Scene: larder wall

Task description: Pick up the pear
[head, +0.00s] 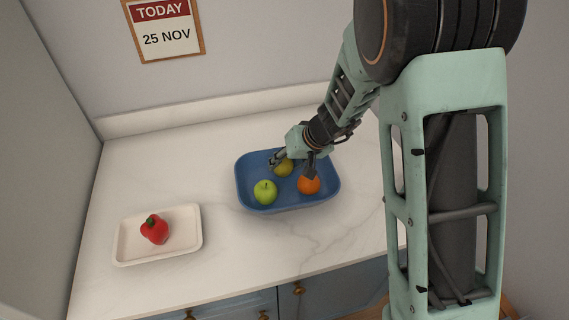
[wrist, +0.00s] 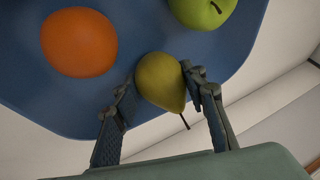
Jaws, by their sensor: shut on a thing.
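The pear (wrist: 160,80) is yellow-green with a dark stem. In the wrist view it sits between the two fingers of my gripper (wrist: 164,95), which is shut on it. In the head view the pear (head: 284,168) is at the back of the blue tray (head: 243,185), partly hidden by my gripper (head: 290,167). I cannot tell whether the pear touches the tray floor.
A green apple (head: 265,192) and an orange (head: 308,184) share the blue tray, in front of the pear. A white tray (head: 190,248) with a red pepper (head: 154,229) stands to the left. The counter (head: 180,165) between and behind the trays is clear.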

